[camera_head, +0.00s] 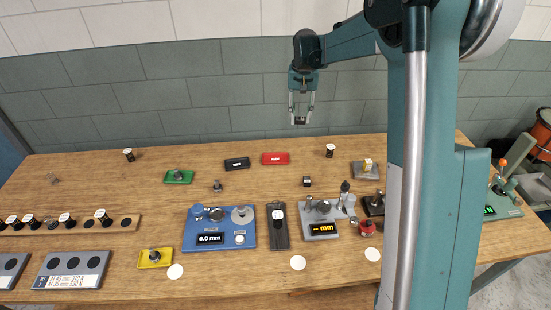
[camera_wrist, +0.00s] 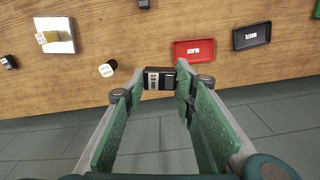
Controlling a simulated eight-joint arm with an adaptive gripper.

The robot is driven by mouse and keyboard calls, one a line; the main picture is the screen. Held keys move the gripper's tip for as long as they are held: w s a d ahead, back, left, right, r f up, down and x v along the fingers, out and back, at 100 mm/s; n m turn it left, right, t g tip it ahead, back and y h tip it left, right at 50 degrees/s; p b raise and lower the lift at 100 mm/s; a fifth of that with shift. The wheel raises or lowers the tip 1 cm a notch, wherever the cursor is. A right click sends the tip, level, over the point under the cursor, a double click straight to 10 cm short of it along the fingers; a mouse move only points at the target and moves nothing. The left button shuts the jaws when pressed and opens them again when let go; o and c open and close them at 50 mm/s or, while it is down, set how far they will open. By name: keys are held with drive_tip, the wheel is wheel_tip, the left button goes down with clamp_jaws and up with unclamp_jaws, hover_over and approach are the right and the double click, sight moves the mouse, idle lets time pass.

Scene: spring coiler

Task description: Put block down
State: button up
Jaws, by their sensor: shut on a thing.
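My gripper (camera_head: 301,117) hangs pointing down, well above the back of the table, against the grey wall in the head view. It is shut on a small dark block (camera_wrist: 159,78) with a white printed label. The block sits between the fingertips in the wrist view, its lower part in front of the floor tiles and its upper part near the table edge. In the head view the held block (camera_head: 300,121) is tiny, and its label cannot be read. The wooden table (camera_head: 120,175) lies below it.
A red tray (camera_head: 275,158) and a black tray (camera_head: 237,163) lie near the back edge. A white-topped black cylinder (camera_head: 330,150) and a metal plate (camera_head: 365,172) stand to the right. Another small dark block (camera_head: 307,181) is mid-table. Bare wood lies between them.

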drive_tip(key=n, duration=0.2)
hover_over(275, 159)
wheel_tip(275, 159, down, 12)
drive_tip(key=shift+r, duration=0.2)
drive_tip(key=shift+d, duration=0.1)
drive_tip(key=shift+f, duration=3.1)
drive_tip(key=shift+f, duration=0.1)
drive_tip(key=shift+f, duration=1.8)
drive_tip(key=shift+f, duration=0.1)
